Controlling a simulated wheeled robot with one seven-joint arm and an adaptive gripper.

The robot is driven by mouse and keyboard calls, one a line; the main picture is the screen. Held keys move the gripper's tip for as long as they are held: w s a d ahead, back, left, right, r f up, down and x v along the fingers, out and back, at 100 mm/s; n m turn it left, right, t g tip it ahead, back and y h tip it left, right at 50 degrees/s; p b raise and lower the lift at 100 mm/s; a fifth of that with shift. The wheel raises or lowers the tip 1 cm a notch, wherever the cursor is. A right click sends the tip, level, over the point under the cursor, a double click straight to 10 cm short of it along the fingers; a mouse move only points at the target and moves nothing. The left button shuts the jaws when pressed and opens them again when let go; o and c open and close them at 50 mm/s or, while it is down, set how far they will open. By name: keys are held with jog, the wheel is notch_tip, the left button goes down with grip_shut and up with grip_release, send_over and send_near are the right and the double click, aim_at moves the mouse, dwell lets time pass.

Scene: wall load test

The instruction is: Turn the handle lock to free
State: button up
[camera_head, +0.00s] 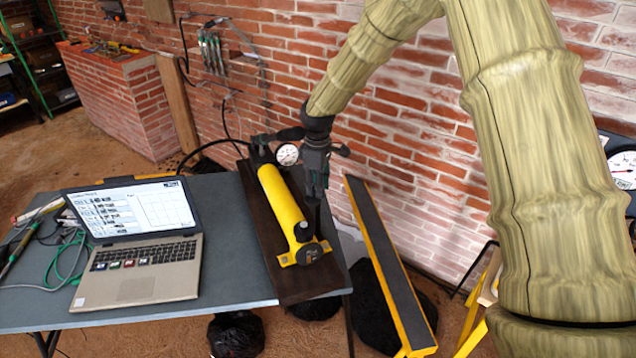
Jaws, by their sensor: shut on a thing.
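A yellow hydraulic cylinder pump (283,203) lies lengthwise on a dark board at the right side of the table. A round white gauge (287,154) sits by its far end, and a black knob (302,229) stands on its near end. My gripper (317,194) points down just right of the yellow cylinder and is shut on a dark upright part that looks like the pump handle. The gripper hides most of that part. The handle lock and its setting cannot be made out.
An open laptop (139,270) stands on the grey table (232,252), left of the pump, with cables (72,255) farther left. A yellow-edged dark beam (390,264) leans near the brick wall (415,130). A black hose (205,147) runs behind the pump.

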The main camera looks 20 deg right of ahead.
jog(key=n+p, duration=0.1)
jog(key=n, duration=0.4)
jog(key=shift+r, duration=0.1)
jog(key=n+p, duration=0.1)
jog(key=n, duration=0.4)
jog(key=shift+n+p, duration=0.3)
dwell(0.3)
jog(key=o, duration=1.1)
jog(key=shift+c, duration=0.2)
notch_tip(320, 180, up, 12)
